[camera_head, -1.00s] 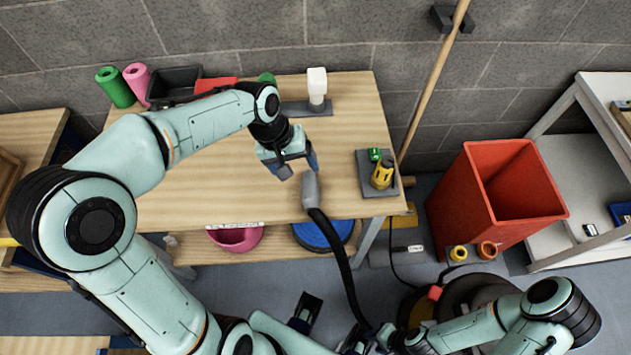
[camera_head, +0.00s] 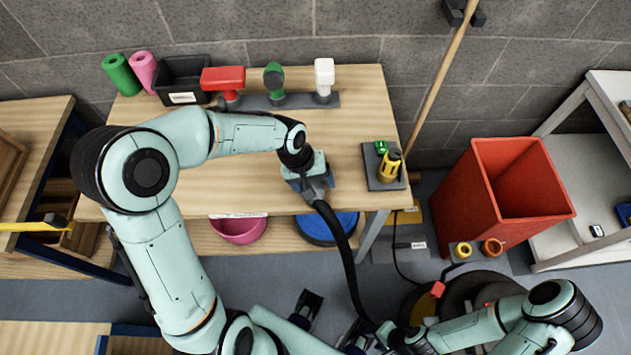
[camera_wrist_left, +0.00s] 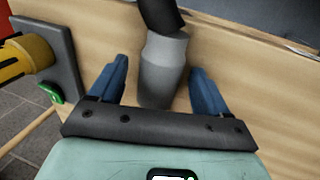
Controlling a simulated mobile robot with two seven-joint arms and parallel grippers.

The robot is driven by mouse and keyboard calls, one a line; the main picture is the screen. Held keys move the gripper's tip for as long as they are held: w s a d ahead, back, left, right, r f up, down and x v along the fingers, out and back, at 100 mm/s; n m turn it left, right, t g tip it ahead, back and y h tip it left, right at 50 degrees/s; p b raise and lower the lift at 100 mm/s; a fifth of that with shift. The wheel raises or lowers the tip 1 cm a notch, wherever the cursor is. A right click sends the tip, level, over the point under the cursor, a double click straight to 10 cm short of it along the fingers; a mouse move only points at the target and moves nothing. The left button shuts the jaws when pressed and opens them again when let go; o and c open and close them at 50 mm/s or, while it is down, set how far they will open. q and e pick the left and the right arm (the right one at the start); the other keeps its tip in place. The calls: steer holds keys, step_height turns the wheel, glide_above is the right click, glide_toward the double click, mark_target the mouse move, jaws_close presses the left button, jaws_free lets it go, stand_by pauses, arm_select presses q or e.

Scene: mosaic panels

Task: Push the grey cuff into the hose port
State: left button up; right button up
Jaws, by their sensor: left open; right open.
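The grey cuff (camera_head: 313,193) is on the end of a black hose (camera_head: 345,262), at the front edge of the wooden workbench. In the left wrist view the cuff (camera_wrist_left: 163,68) lies between the two blue fingers of my left gripper (camera_wrist_left: 160,75), with a visible gap on either side. My left gripper (camera_head: 307,186) is open over the cuff in the head view and partly hides it. My right gripper (camera_head: 378,336) is low at the bottom, near the hose's lower part; its fingers are hard to make out. I cannot pick out the hose port.
A dark round machine (camera_head: 455,300) stands on the floor beside my right arm. A red bin (camera_head: 500,205) stands to the right. The bench's middle is clear.

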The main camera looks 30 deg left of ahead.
arm_select(q)
steer(key=c, duration=1.2)
steer(key=shift+r, duration=0.1)
